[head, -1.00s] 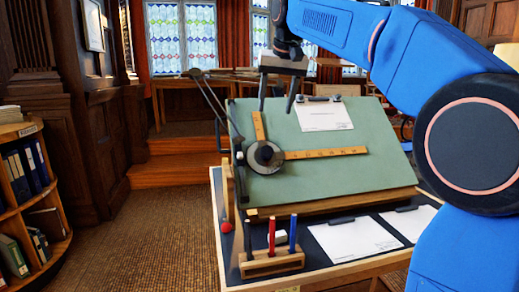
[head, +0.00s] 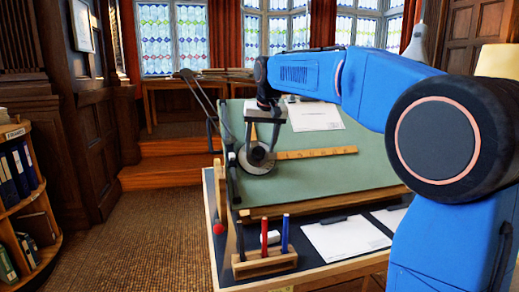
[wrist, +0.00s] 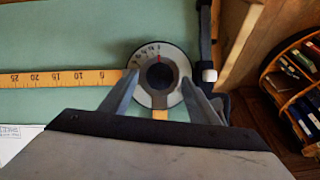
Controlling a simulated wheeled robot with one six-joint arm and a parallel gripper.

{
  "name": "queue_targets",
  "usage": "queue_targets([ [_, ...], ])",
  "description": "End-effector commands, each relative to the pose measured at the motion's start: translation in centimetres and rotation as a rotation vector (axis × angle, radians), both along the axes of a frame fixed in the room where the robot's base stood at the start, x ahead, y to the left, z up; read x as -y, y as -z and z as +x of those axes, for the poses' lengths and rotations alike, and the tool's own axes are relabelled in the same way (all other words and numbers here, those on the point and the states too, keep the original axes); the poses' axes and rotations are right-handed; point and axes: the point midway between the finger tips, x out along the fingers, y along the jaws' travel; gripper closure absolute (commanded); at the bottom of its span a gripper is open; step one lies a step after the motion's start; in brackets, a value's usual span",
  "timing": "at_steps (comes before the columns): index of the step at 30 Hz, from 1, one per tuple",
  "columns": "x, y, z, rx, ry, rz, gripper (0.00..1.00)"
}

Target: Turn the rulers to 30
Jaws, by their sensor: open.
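The drafting head has a round pale dial with a dark centre knob (head: 257,155). It also shows in the wrist view (wrist: 160,76), with small numbers and a red mark near its top edge. A long yellow ruler (head: 315,153) runs right from it, nearly level; it runs left in the wrist view (wrist: 70,78). A shorter ruler (head: 254,131) stands up from the dial, partly hidden behind my gripper (head: 262,145). My gripper is open, its fingertips on either side of the knob in the wrist view (wrist: 160,80). I cannot tell whether they touch it.
The green board (head: 330,178) is tilted, with a clipped paper (head: 316,117) at its top. A dark jointed arm (head: 205,100) runs along its left side. Below are a wooden holder (head: 264,263) with red and blue pens and a sheet (head: 345,240).

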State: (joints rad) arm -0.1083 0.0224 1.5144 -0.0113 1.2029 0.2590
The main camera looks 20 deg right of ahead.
Motion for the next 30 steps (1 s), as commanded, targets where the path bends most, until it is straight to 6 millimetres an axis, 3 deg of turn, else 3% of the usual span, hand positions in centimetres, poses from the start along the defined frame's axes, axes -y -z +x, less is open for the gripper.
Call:
queue_targets([
  [6, 0.0, 1.6, 0.7, -0.001, 0.0, 0.0, 0.45],
  [16, -0.1, 1.8, 0.8, 0.0, 0.0, 0.0, 0.45],
  [23, -0.1, 1.8, 0.8, 0.0, 0.0, 0.0, 1.0],
  [30, -0.1, 1.8, 0.7, 0.0, -0.016, -0.016, 1.0],
])
